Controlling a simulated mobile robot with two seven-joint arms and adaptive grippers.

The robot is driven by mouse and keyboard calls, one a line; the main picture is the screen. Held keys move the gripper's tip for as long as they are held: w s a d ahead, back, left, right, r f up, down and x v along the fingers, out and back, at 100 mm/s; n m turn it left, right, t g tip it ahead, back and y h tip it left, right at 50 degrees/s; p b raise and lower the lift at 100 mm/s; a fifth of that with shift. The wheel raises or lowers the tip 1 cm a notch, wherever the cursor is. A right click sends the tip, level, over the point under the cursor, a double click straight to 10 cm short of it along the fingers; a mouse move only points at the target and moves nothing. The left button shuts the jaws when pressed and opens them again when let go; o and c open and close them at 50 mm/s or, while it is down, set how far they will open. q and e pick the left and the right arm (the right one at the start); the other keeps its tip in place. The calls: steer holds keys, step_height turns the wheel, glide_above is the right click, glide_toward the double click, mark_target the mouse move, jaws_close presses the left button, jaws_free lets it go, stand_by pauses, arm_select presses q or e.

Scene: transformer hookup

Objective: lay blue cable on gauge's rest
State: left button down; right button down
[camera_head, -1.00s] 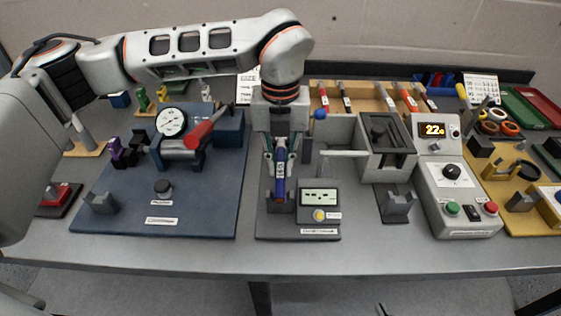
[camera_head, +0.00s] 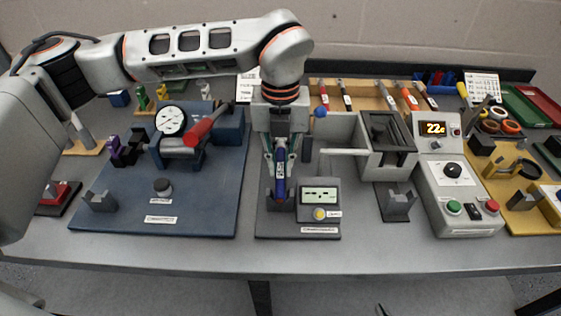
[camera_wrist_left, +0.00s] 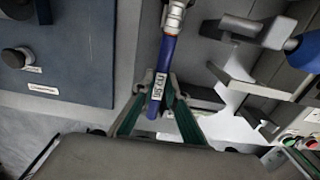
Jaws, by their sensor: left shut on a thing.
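The blue cable (camera_head: 280,187) has a white printed label and hangs out toward the front from my left gripper (camera_head: 280,160). In the left wrist view the green-sided fingers of the left gripper (camera_wrist_left: 160,95) close on the blue cable (camera_wrist_left: 167,50) near its label, and a metal end shows at the top. My right gripper is out of view.
A blue board (camera_head: 205,222) with a dial gauge (camera_head: 171,121) and a red-handled lever is on the left. The table's front strip is clear.

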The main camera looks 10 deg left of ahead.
arm_select(q)
steer(key=c, duration=1.9)
jaws_free()
steer(key=shift+r+p, duration=1.15)
steer(key=shift+r, duration=0.9)
steer(key=shift+r+p, duration=0.7)
steer(key=shift+r, duration=0.75)
